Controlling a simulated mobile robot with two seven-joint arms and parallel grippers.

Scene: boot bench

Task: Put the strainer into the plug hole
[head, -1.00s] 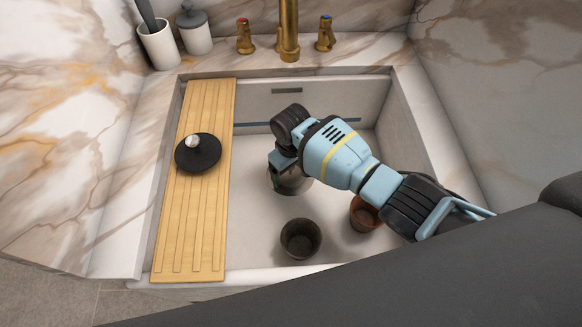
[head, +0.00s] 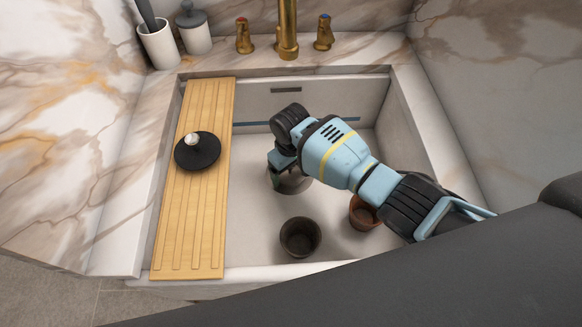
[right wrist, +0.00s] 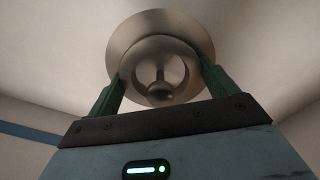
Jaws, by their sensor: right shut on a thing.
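My right gripper (head: 278,180) reaches down into the sink (head: 265,225), low over its floor. In the right wrist view its green fingers (right wrist: 158,85) are shut on the strainer (right wrist: 158,66), a round metal piece with a post and small knob in its middle. A wider metal ring, the plug hole (right wrist: 166,20), shows behind the strainer. In the head view the plug hole (head: 294,184) is partly hidden under the gripper. I cannot tell whether the strainer sits in it or just above. My left gripper is not in view.
A dark cup (head: 300,238) and a brown pot (head: 363,213) stand on the sink floor near my right arm. A wooden board (head: 196,225) spans the sink's left side and bears a black disc with a pale knob (head: 198,152). Brass taps (head: 288,30) stand behind.

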